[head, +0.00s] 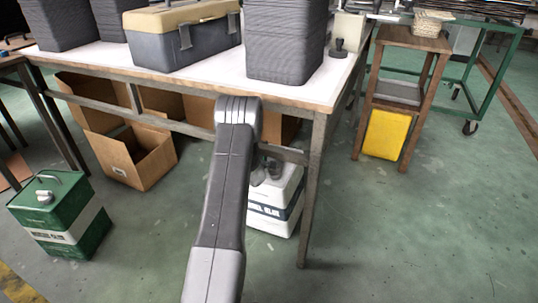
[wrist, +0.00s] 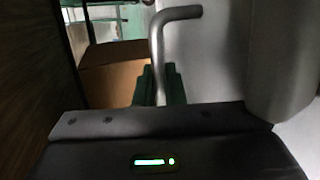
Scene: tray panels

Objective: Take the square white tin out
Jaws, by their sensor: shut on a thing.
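The square white tin (head: 270,219) stands on the floor under the table, near its front right leg. It has a dark lettered band, and my arm hides its left part. My gripper (head: 268,172) is at the tin's top, below the table's edge. In the wrist view, my gripper (wrist: 160,88) is shut on the bent grey metal handle (wrist: 158,45) of the tin. A pale face of the tin (wrist: 225,50) and a grey round cap or spout (wrist: 284,55) show at the right.
The table (head: 270,92) overhangs the tin; its right front leg (head: 312,190) stands close by. Open cardboard boxes (head: 135,158) lie under it. A green tin (head: 68,205) stands at left. A wooden stand (head: 410,45) is at right. The floor at front right is clear.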

